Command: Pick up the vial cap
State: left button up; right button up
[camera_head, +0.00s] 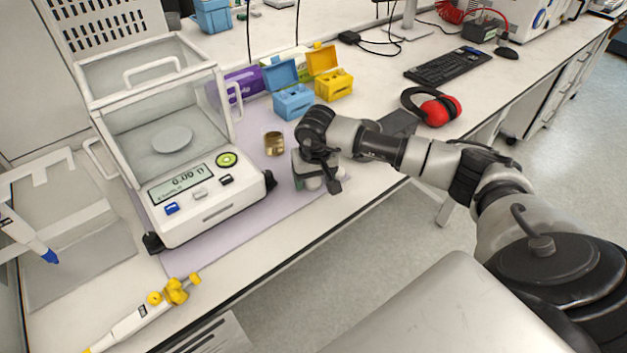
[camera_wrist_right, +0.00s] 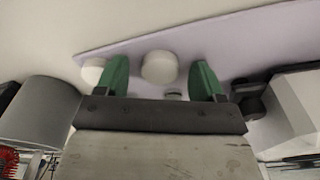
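My right gripper (camera_head: 318,178) is low over the front right edge of the lilac mat, pointing down. In the right wrist view its two green fingers (camera_wrist_right: 162,75) are apart. A round white cap-like piece (camera_wrist_right: 159,67) shows between the fingertips, with a gap on each side; it is not gripped. A second round white piece (camera_wrist_right: 92,71) is partly hidden behind the left finger. A small grey-white disc (camera_wrist_right: 173,96) shows near the right finger, partly hidden by the gripper body. I cannot tell which piece is the vial cap. My left gripper is not in view.
A balance (camera_head: 205,190) with a glass shield stands left of the gripper on the mat (camera_head: 262,222). A brass-coloured jar (camera_head: 275,143) and blue (camera_head: 293,102) and yellow (camera_head: 334,85) boxes stand behind. Red earmuffs (camera_head: 438,109) lie right, beyond my arm.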

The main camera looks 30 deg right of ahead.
jog(key=c, duration=0.9)
jog(key=shift+r, duration=0.1)
jog(key=shift+c, duration=0.2)
